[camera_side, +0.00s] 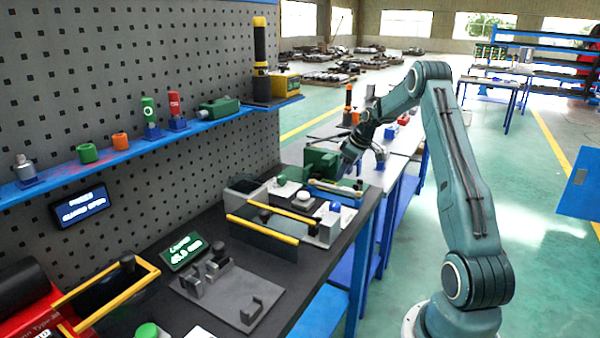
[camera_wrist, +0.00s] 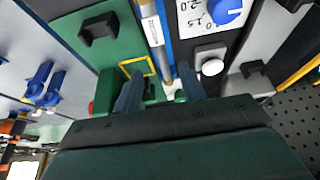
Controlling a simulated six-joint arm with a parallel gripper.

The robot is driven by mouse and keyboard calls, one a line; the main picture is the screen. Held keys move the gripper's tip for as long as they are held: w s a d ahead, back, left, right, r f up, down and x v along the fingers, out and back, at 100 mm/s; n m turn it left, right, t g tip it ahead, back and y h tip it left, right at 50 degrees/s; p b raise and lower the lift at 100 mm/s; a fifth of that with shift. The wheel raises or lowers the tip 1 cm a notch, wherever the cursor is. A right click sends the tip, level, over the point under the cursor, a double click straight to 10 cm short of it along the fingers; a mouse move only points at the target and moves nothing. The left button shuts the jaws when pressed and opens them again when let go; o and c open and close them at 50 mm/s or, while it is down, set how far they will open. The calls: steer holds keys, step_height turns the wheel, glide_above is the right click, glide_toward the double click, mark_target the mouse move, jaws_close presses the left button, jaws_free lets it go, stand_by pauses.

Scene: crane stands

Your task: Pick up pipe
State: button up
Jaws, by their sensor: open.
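A slim grey-brown rod with a white label, which looks like the pipe (camera_wrist: 150,30), runs down the upper middle of the wrist view. Its lower end reaches the space between the fingers of my gripper (camera_wrist: 160,86). The two fingers stand apart, one on each side of that end, and I see no grip on it. In the side view my gripper (camera_side: 350,162) points down at the far end of the bench, close by a green block (camera_side: 321,163).
A green plate with a black handle (camera_wrist: 98,27) and a yellow frame (camera_wrist: 137,67) lies left of the rod. A panel with a blue knob (camera_wrist: 228,11) and a white button (camera_wrist: 212,67) is on the right. A pegboard wall (camera_side: 120,80) stands behind the bench.

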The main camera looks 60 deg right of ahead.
mark_target(335, 188)
steer(key=shift+w+f, duration=0.15)
steer(key=shift+f, duration=0.2)
steer(key=shift+x, duration=2.6)
jaws_close()
